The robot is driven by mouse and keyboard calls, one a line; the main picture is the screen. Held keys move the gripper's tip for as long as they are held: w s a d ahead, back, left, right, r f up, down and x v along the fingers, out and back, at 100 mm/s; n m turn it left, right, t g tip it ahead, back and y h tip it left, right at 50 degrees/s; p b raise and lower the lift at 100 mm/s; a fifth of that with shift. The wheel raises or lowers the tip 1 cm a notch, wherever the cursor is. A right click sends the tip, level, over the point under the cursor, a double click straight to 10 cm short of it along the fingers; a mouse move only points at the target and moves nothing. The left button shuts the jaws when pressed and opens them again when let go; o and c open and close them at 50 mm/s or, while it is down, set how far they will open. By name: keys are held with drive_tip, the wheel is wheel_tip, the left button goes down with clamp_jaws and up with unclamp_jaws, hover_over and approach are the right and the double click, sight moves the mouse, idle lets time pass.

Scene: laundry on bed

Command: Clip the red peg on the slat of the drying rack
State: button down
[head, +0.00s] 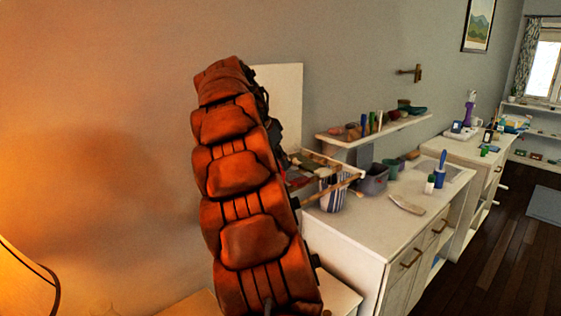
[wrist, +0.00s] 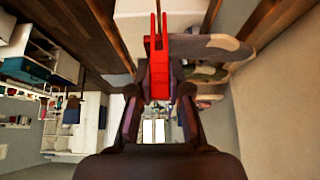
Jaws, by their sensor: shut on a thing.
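The red peg (wrist: 159,62) is gripped between the fingertips of my gripper (wrist: 159,88) in the wrist view, with its two prongs pointing away from the gripper. In the head view my orange arm hides most of the gripper and the peg. What looks like the drying rack, with wooden slats (head: 335,188) and cloths, shows just right of my arm above the white cabinet. In the wrist view a brown slat-like bar (wrist: 108,28) runs left of the peg, and a grey patterned cloth-like thing (wrist: 210,46) lies behind and right of it. I cannot tell whether the peg touches any slat.
The white cabinet (head: 345,225) holds a striped pot (head: 333,196), a grey bin (head: 373,180) and a blue-handled brush (head: 440,170). A wall shelf (head: 375,130) with small items is above. A lamp (head: 22,280) stands at lower left.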

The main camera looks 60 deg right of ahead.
drive_tip(key=shift+f+b, duration=2.1)
drive_tip(key=shift+f, duration=0.8)
idle(0.5)
drive_tip(key=c, duration=1)
unclamp_jaws()
drive_tip(key=shift+r, duration=0.1)
drive_tip(key=shift+v, duration=5.95)
drive_tip(key=shift+a, duration=0.15)
